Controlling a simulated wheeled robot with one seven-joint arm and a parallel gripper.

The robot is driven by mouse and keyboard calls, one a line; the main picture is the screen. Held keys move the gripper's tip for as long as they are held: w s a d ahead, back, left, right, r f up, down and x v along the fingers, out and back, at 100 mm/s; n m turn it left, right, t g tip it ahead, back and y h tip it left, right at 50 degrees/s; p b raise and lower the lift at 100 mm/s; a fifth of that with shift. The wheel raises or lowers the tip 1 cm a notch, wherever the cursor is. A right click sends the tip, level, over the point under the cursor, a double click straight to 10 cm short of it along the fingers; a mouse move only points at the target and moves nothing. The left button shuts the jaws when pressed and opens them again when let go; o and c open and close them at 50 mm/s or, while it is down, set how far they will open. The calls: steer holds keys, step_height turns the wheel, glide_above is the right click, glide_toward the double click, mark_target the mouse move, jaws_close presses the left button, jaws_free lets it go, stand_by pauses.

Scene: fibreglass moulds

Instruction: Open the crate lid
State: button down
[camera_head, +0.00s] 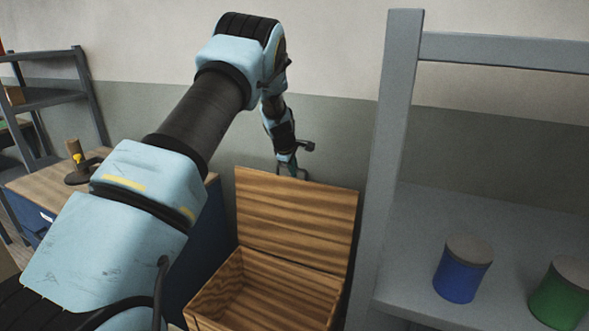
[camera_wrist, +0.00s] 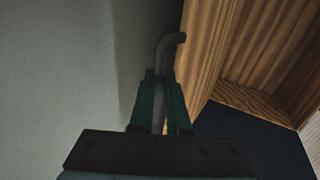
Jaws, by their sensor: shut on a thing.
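The wooden crate (camera_head: 208,301) stands in the lower middle of the head view, with its inside showing empty where I can see it. Its lid (camera_head: 297,220) stands raised, roughly upright, at the back of the crate. My gripper (camera_head: 288,170) is at the lid's top edge. In the wrist view my gripper (camera_wrist: 161,95) is shut on a grey bent handle (camera_wrist: 170,50) beside the lid (camera_wrist: 208,45). The crate's inside (camera_wrist: 270,60) also shows at the right of that view.
A grey shelf (camera_head: 392,140) stands close to the crate's right, holding a blue jar (camera_head: 463,272) and a green jar (camera_head: 560,295). A blue cabinet with a wooden top (camera_head: 35,185) is at the left. The wall (camera_head: 335,120) is behind.

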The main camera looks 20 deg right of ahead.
steer(key=c, duration=0.9)
jaws_free()
steer(key=shift+f, duration=0.1)
steer(key=shift+s+a, duration=0.1)
steer(key=b+v, duration=0.4)
steer(key=v, duration=0.7)
